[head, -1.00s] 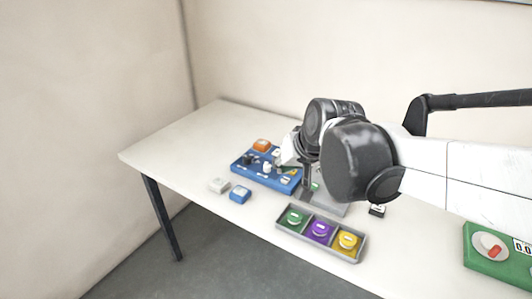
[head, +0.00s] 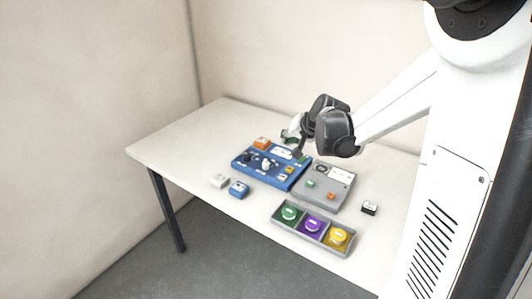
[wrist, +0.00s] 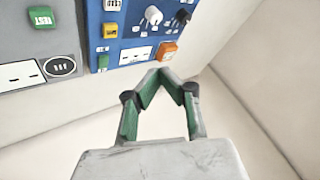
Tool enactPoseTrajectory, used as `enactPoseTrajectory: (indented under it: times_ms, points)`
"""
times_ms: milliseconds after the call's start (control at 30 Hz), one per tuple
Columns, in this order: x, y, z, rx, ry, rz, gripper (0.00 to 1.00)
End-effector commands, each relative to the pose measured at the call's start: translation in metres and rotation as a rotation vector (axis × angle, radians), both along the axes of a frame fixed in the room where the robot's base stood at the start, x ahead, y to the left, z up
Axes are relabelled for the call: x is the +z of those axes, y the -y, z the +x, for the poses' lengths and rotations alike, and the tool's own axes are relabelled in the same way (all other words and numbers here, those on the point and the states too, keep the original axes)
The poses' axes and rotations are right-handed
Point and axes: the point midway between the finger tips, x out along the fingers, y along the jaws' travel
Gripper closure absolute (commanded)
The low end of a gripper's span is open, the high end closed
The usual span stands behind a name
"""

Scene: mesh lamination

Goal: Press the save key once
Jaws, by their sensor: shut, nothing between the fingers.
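The blue panel (head: 243,163) lies on the table with several keys along its right side. I cannot read a save label on any key. My gripper (wrist: 158,73) is shut and empty, beyond the panel's far edge in the wrist view, apart from the keys.
A grey tray (head: 277,222) with green, purple and yellow round pieces lies near the front edge. A white block (head: 219,181), a blue block (head: 239,189) and a small black-and-white block (head: 369,208) lie loose. The table's left part (head: 185,150) is clear.

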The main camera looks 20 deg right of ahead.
Motion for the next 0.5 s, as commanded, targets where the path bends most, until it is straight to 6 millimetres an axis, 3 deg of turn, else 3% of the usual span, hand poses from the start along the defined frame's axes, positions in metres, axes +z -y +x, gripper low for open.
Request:
enactPoseTrajectory:
  times_ms: [200,500]
  points:
    - [-0.019,0.03,0.023,-0.043,0.019,0.044,1.0]
    - [-0.03,0.043,0.032,-0.061,0.029,0.065,1.0]
